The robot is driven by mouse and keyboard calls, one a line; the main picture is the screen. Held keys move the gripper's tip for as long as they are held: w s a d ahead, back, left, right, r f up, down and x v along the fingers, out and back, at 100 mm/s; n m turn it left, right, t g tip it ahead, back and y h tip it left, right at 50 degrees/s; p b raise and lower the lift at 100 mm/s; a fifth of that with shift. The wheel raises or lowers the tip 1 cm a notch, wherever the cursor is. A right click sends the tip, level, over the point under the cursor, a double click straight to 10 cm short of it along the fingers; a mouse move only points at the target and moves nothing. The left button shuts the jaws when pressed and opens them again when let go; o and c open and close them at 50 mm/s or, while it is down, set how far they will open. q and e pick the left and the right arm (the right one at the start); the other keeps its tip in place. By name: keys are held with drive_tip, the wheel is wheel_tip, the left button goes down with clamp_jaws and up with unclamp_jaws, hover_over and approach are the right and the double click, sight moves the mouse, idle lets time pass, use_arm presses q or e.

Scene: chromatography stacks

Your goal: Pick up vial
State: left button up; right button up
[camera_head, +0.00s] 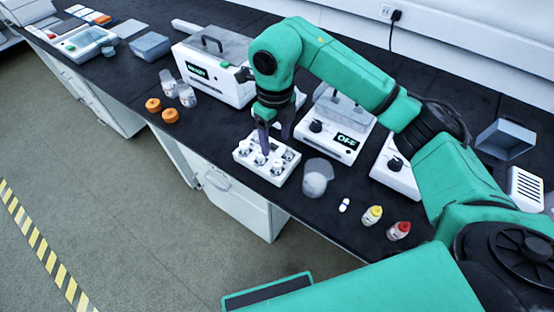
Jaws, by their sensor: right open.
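A white rack (272,181) holding several small vials with pale tops stands near the front edge of the dark bench. One vial (277,167) shows in the front part of the rack. My right gripper (275,148) points down over the rack with its two dark fingers apart. The fingertips are close to the vials at the rack's back and middle. They hide part of those vials, and I cannot tell whether they touch one. My left gripper is not in view.
A white device reading OFF (334,134) stands close behind the rack. A larger white device (215,75) is at the back left. A clear beaker (317,178) and red and yellow bottles (398,231) (371,215) are to the right. Orange caps (153,105) lie left.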

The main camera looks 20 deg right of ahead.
sight(277, 163)
drive_tip(key=f, duration=0.3)
drive_tip(key=shift+s+f+p, duration=0.2)
drive_tip(key=shift+f+p, duration=0.15)
drive_tip(key=shift+f, duration=0.05)
drive_tip(key=f+p, duration=0.1)
drive_tip(key=f, duration=0.4)
drive_tip(key=shift+d+f+p, duration=0.2)
drive_tip(key=shift+f+p, duration=0.15)
drive_tip(key=shift+p, duration=0.05)
drive_tip(key=shift+f, duration=0.3)
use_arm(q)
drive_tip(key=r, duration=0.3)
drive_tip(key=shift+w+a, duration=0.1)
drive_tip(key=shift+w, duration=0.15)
use_arm(e)
drive_tip(key=shift+f, duration=0.15)
drive_tip(key=shift+w, duration=0.1)
drive_tip(key=c, duration=0.9)
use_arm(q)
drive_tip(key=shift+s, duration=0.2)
use_arm(e)
clamp_jaws()
